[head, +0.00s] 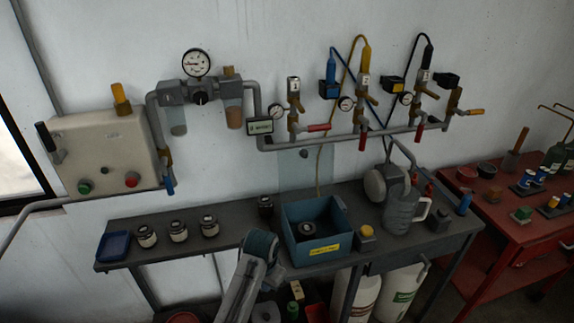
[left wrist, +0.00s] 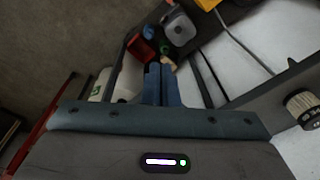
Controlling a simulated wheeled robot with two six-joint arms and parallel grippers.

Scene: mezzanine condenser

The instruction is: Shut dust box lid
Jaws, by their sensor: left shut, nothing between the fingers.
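The dust box (head: 330,262) is an open-topped blue box with a yellow label on its front, standing on the grey bench. A dark round thing (head: 308,229) lies inside. A clear upright panel (head: 303,172) with a dark knob stands at the box's back edge; it looks like the lid, swung open. My left gripper (head: 262,243) is at the bench's front edge, just left of the box, apart from the panel. In the left wrist view its fingers (left wrist: 162,72) are shut together and empty. My right gripper is not in view.
Several jars (head: 178,231) and a blue tray (head: 113,246) stand left on the bench (head: 230,222). A yellow-topped block (head: 366,238) and a grey jug (head: 403,210) stand right of the box. Pipes and valves (head: 345,140) line the wall above. A red bench (head: 500,220) is at right.

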